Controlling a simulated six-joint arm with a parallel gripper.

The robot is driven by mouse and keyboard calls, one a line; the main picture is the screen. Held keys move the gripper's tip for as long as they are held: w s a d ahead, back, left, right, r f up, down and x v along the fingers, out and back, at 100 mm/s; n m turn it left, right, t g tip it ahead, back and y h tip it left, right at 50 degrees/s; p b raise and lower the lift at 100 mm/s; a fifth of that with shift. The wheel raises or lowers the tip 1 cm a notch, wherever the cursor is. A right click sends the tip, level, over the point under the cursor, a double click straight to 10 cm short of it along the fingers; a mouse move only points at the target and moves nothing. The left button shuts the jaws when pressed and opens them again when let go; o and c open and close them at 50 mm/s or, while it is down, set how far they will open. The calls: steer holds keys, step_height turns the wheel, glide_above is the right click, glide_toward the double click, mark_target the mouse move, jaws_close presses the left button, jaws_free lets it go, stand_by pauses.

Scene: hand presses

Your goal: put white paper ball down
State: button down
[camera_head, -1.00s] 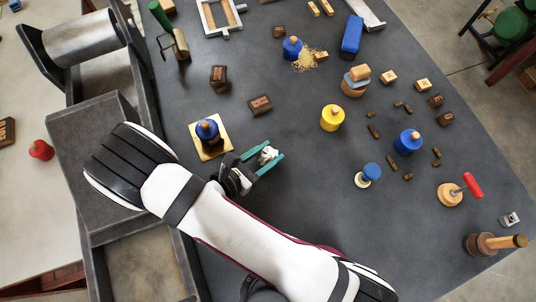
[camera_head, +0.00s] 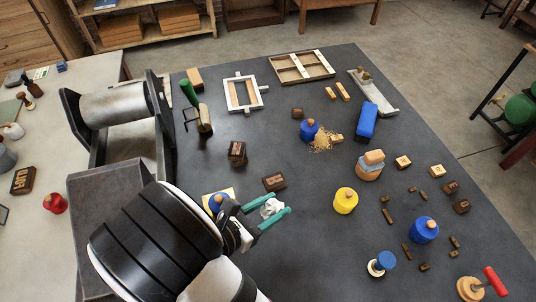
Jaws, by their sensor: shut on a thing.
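My gripper (camera_head: 272,212) has teal fingers and is shut on the white paper ball (camera_head: 271,207). The crumpled ball sits between the fingers, over the dark table (camera_head: 310,257). I cannot tell whether the ball touches the table. Just left of the gripper, a blue pot with a wooden knob (camera_head: 216,202) stands on a yellowish square, partly hidden by my arm.
A dark wooden block (camera_head: 275,182) lies just behind the gripper, and another (camera_head: 237,153) farther back. A yellow pot (camera_head: 345,200) stands to the right. A press with a metal roller (camera_head: 115,105) is at left. Table in front right of the gripper is clear.

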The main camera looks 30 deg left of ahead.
steer(key=w+a+f+n+y, duration=0.3)
steer(key=w+a+n+y, duration=0.15)
steer(key=w+a, duration=0.8)
steer(key=w+a+r+n+y, duration=0.1)
steer(key=w+a+n+y, duration=0.15)
steer(key=w, duration=0.55)
steer(key=w+a+r+n+y, duration=0.1)
steer(key=w+a+y, duration=0.15)
steer(key=w, duration=0.45)
steer(key=f, duration=0.5)
steer(key=a+f, duration=0.1)
steer(key=f, duration=0.2)
steer(key=shift+w, duration=0.2)
steer(key=shift+c, duration=1.8)
jaws_free()
